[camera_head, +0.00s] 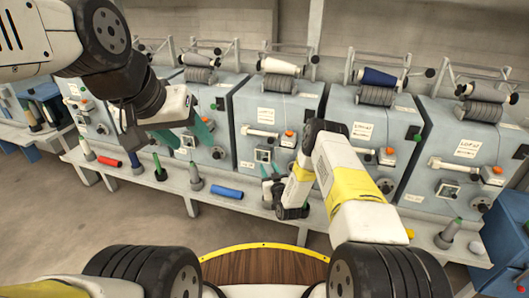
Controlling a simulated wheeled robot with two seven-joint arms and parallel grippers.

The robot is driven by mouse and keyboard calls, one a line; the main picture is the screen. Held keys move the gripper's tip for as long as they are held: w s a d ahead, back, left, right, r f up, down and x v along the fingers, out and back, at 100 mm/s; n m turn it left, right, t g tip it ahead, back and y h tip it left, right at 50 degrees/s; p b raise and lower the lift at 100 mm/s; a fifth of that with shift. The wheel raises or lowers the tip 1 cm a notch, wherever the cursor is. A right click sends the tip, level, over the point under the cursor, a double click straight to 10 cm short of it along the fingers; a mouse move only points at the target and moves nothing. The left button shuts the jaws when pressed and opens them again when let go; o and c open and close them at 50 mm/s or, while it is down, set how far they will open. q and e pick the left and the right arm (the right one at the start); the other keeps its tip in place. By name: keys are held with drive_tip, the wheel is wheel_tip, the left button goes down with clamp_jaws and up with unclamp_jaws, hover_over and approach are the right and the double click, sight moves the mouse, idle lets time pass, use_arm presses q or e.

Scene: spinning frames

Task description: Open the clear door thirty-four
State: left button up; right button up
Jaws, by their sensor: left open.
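Several grey-blue spinning-frame units stand in a row, and no clear door marked thirty-four can be made out. The paper labels, such as the one on the middle-right unit (362,131), are too small to read surely. My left gripper (184,136) is open, its green-tipped fingers apart in front of the second unit from the left (222,107). Whether it touches the unit I cannot tell. My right gripper (271,184) is low in front of the middle unit (275,112), near the ledge, partly hidden by its own arm; its jaw state is unclear.
A pale ledge (230,203) runs along the units, holding a red bobbin (109,161), a blue bobbin (227,191) and upright cones. Yarn rolls sit on top of the units. A blue bin (507,240) stands at the right. Open floor (125,215) lies at the left front.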

sight(261, 158)
drive_tip(key=x, duration=0.3)
drive_tip(key=shift+w+a, duration=0.1)
drive_tip(key=shift+w, duration=0.3)
clamp_jaws()
idle(1.1)
